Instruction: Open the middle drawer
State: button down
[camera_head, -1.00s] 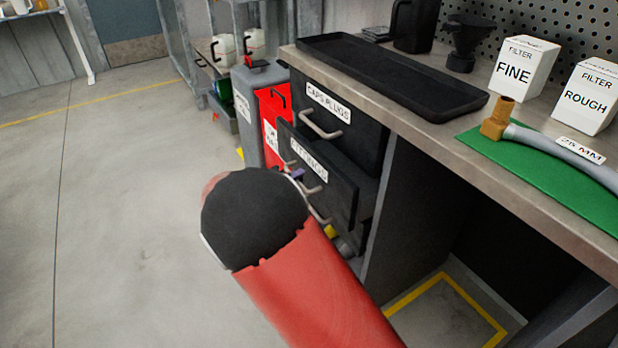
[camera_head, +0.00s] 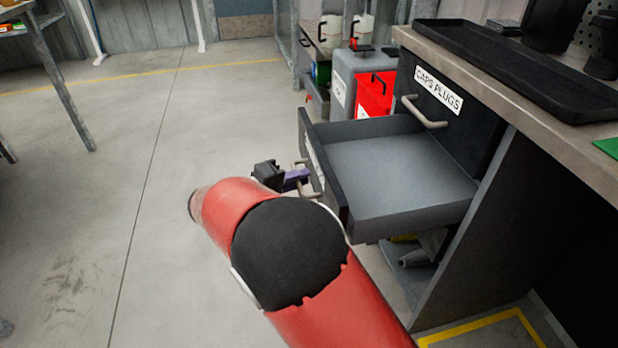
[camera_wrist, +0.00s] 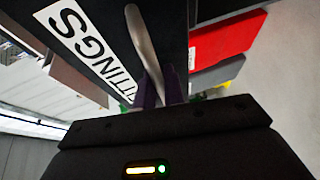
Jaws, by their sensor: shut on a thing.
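The middle drawer (camera_head: 395,185) is pulled well out of the cabinet, and its grey, empty inside shows in the head view. My gripper (camera_head: 300,178) is at the drawer's front, shut on its bar handle (camera_head: 312,192). In the wrist view the pale handle (camera_wrist: 146,50) runs down between the purple fingers of my gripper (camera_wrist: 160,92). The "FITTINGS" label (camera_wrist: 85,48) on the drawer front is beside the handle. My red and black arm hides part of the floor below the drawer.
The closed top drawer (camera_head: 437,100), labelled "CAPS PLUGS", is above. A worktop (camera_head: 500,85) with a black tray (camera_head: 520,70) covers the cabinet. Red (camera_head: 375,95) and grey (camera_head: 350,75) bins stand beyond.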

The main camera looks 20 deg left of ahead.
jog(key=shift+f, duration=0.1)
jog(key=c, duration=1.8)
grip_release()
jog(key=shift+o, duration=0.2)
jog(key=shift+a, duration=0.1)
jog(key=v, duration=0.7)
jog(key=shift+s+a, duration=0.15)
jog(key=shift+s, duration=0.2)
